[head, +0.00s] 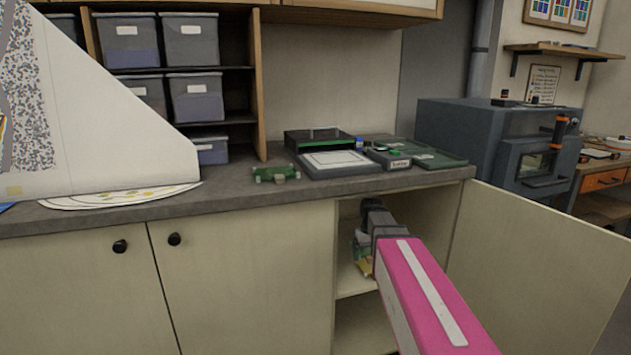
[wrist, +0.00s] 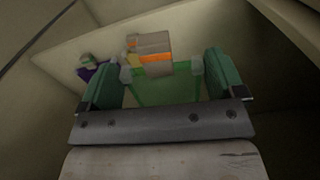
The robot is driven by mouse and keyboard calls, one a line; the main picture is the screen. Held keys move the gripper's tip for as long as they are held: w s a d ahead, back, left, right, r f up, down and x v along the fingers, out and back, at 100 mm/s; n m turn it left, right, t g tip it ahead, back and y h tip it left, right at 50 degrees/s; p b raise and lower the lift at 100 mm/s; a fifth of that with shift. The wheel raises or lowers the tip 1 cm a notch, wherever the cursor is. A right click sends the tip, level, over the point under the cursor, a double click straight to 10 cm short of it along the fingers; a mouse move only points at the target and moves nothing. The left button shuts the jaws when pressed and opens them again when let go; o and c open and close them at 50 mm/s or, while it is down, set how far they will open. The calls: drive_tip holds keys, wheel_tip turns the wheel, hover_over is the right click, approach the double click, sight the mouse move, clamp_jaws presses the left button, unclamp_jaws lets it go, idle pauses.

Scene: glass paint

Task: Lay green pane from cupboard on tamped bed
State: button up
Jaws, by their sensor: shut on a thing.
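The cupboard (head: 400,210) under the counter is open, and my arm reaches into it. My gripper (head: 362,246) is inside, small and partly hidden by my own wrist in the head view. In the wrist view my gripper (wrist: 162,70) has its two green fingers either side of a translucent green pane (wrist: 182,92) and is shut on it.
The open cupboard door (head: 540,265) stands to the right. A shelf (head: 354,282) crosses the cupboard. Small bottle-like things (wrist: 90,68) stand farther in. A green tool (head: 275,173), a labelled box (head: 390,160) and a green mat (head: 430,156) lie near the tray.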

drive_tip(key=s+r+m, duration=0.2)
drive_tip(key=s+r, duration=0.1)
drive_tip(key=s, duration=1)
drive_tip(key=shift+w+d+r, duration=0.1)
drive_tip(key=shift+r, duration=2.25)
drive_tip(key=shift+f, duration=0.1)
drive_tip(key=shift+f, duration=2.45)
drive_tip(key=shift+r, duration=2.55)
drive_tip(key=shift+f, duration=0.1)
wheel_tip(320, 180, down, 5)
drive_tip(key=shift+r, duration=0.1)
